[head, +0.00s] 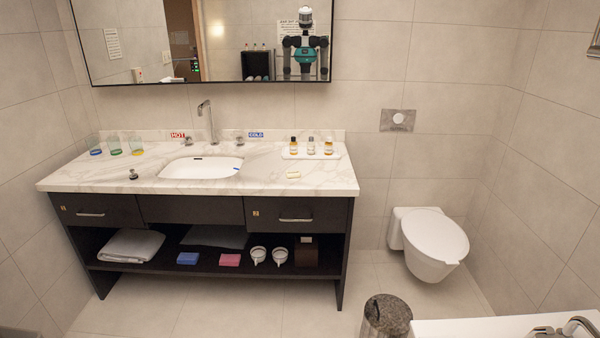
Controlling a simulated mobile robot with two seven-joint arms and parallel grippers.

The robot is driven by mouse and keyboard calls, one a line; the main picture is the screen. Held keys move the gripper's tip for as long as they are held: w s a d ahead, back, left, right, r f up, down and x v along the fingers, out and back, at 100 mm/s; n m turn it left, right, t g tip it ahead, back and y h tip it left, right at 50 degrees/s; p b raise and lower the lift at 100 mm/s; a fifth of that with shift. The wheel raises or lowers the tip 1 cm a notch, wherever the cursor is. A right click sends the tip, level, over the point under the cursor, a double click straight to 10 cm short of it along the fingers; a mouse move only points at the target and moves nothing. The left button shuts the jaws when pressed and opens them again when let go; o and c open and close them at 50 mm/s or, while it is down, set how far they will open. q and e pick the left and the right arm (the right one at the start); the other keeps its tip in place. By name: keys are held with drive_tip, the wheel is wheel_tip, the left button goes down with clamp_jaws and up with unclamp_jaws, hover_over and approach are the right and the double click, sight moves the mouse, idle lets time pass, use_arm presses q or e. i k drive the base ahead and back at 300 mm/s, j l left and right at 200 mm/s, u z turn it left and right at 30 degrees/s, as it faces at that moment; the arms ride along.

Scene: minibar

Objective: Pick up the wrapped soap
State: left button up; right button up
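A small cream-coloured bar (293,175), which looks like the wrapped soap, lies flat on the marble countertop (320,182), right of the sink and near the front edge. It is too small to make out any wrapper details. Neither of my grippers shows directly in the head view. The mirror shows a teal and dark robot reflection, too small to read any gripper state.
The sink (203,167) lies left of the bar. A white tray (288,155) with three small bottles stands behind it. Several glasses stand at the far left. Below are drawers (298,216) and an open shelf. A bin (386,318) and toilet (436,240) are to the right.

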sight(296, 174)
drive_tip(key=i+j+z, duration=0.15)
drive_tip(key=i, duration=0.3)
drive_tip(key=i+j+z, duration=0.1)
drive_tip(key=i, duration=0.4)
drive_tip(key=i+j+z, duration=0.15)
drive_tip(key=i, duration=0.3)
